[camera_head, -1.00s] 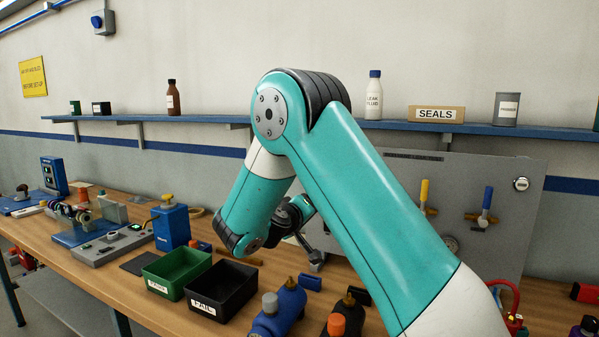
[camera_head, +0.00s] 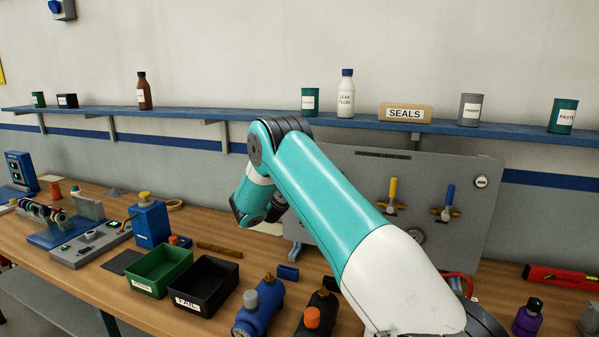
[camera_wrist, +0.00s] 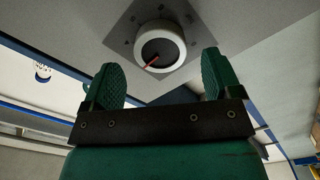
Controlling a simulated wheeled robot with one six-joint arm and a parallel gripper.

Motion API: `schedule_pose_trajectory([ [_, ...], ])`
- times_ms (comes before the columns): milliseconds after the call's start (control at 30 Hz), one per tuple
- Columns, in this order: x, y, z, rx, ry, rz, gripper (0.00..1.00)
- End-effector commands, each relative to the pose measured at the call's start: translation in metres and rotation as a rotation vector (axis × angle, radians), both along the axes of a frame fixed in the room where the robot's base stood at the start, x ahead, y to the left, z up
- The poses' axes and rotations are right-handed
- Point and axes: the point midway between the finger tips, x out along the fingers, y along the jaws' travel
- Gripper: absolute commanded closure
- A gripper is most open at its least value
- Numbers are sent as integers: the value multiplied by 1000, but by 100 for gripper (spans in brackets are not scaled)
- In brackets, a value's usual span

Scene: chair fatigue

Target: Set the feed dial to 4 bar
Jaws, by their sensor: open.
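In the wrist view a round dial (camera_wrist: 160,45) with a thick white rim, dark face and red pointer sits on a grey square plate. Its scale is too small and dark to read. My gripper (camera_wrist: 158,76) is open, its two green ribbed fingers spread apart, with the dial beyond them and roughly centred between them. Nothing is between the fingers. In the head view my arm covers the left part of the grey panel (camera_head: 466,205), and my fingertips and that dial are hidden there.
The panel carries a yellow-handled valve (camera_head: 392,195), a blue-handled valve (camera_head: 447,200) and a small gauge (camera_head: 415,237), partly visible. A green bin (camera_head: 160,270), a black bin (camera_head: 230,285) and a blue fitting (camera_head: 258,308) stand on the bench. A shelf (camera_head: 180,114) runs above.

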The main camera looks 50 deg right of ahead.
Motion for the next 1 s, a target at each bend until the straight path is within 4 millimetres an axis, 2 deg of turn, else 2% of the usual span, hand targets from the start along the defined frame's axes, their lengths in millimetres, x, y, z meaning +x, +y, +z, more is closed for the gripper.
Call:
schedule_pose_trajectory([
  [100, 6, -15, 2, 1, -1, -2, 16],
  [200, 9, -22, 1, 0, 0, 0, 16],
  [533, 11, -25, -1, 1, 0, 2, 16],
  [567, 11, -24, -1, 1, 0, 2, 21],
  [700, 11, -24, -1, 1, 0, 2, 53],
  [767, 11, -24, -1, 1, 0, 2, 65],
  [1000, 11, -23, -2, 5, -14, 2, 65],
])
